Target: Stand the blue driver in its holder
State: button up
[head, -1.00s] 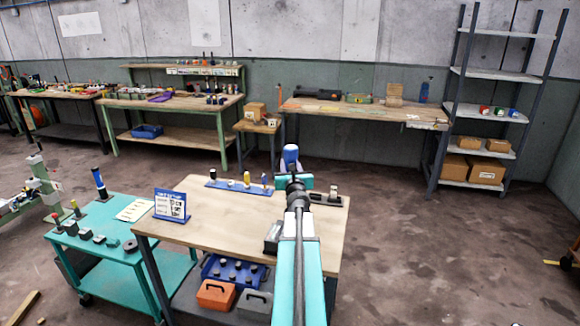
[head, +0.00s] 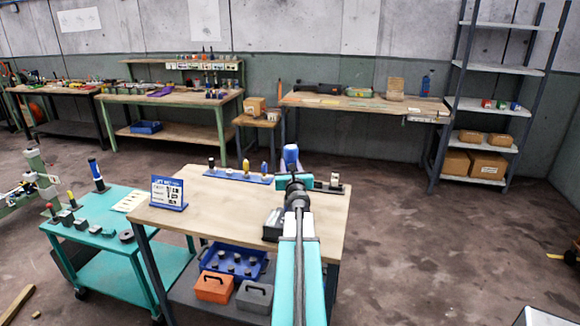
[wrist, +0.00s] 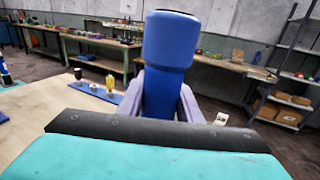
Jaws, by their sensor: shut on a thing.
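My gripper (wrist: 158,105) is shut on a thick blue tool, which I take to be the blue driver (wrist: 170,40). The driver points up, its wider rounded end on top; its lower end is hidden behind my gripper. In the head view the driver (head: 291,153) shows small above my gripper (head: 292,170), over the back of the wooden table. A blue rack (head: 230,174), likely the holder, lies along the table's back edge, left of my gripper. Several small tools stand in it. The rack (wrist: 96,97) also shows in the wrist view, apart from the driver.
A blue-framed sign (head: 168,192) stands at the table's left. A teal cart (head: 90,219) to the left bears small parts and an upright blue-and-black tool (head: 97,174). A dark box (head: 272,223) sits beside my arm. The table's (head: 220,205) middle is clear.

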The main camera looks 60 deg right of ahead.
jog(key=shift+f+b, duration=1.65)
jog(key=shift+f, duration=0.4)
jog(key=o, duration=1.2)
jog(key=shift+o, duration=0.5)
jog(key=shift+f, duration=0.1)
jog(key=shift+a, duration=0.15)
